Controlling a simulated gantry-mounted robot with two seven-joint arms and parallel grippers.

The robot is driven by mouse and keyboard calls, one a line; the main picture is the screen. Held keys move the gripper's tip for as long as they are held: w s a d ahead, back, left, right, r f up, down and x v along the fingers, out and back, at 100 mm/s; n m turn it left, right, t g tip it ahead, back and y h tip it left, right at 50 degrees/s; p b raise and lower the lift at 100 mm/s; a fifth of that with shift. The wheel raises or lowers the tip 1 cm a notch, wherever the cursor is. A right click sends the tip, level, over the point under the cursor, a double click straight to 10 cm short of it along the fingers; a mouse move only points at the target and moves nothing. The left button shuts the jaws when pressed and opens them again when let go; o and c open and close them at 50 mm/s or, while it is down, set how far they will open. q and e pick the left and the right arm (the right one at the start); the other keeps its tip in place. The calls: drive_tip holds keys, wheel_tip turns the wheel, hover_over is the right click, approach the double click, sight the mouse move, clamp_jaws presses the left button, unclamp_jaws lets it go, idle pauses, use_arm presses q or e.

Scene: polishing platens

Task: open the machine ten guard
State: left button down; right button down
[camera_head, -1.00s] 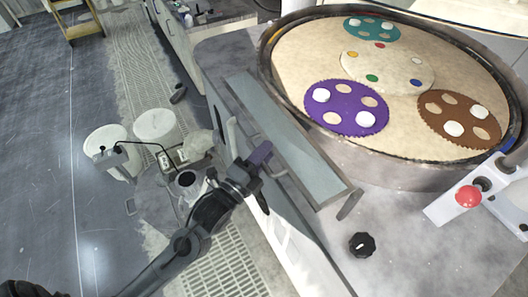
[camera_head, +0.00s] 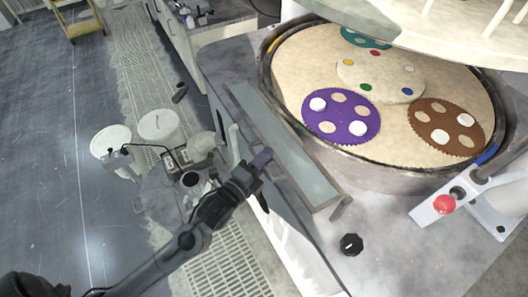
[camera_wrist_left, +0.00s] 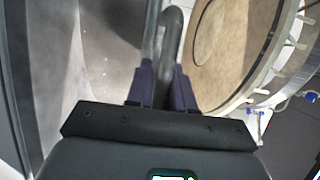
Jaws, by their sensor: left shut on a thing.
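The guard (camera_head: 285,145) is a long grey-green panel with a pale frame along the front left edge of the polishing machine (camera_head: 375,205). Whether this machine is number ten does not show. My left gripper (camera_head: 262,160) is at the guard's outer side, at a handle there. In the left wrist view my left gripper (camera_wrist_left: 162,88) has its purple fingers shut on a dark curved handle bar (camera_wrist_left: 170,40). The lower end of the bar is hidden between the fingers. My right gripper is not in view.
The round platen (camera_head: 310,70) carries purple (camera_head: 341,126), brown and teal discs. A large pale upper plate (camera_head: 420,25) overhangs it. A red button (camera_head: 444,204) and a black knob (camera_head: 351,244) are at the right. White buckets (camera_head: 159,125) stand on the floor at left.

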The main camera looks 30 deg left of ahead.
use_arm(q)
drive_tip(key=shift+r, duration=0.55)
drive_tip(key=c, duration=1.1)
unclamp_jaws()
drive_tip(key=shift+f, duration=0.15)
drive_tip(key=s, duration=0.7)
drive_tip(key=s+a+b, duration=0.1)
drive_tip(key=s, duration=0.2)
drive_tip(key=shift+s, duration=0.35)
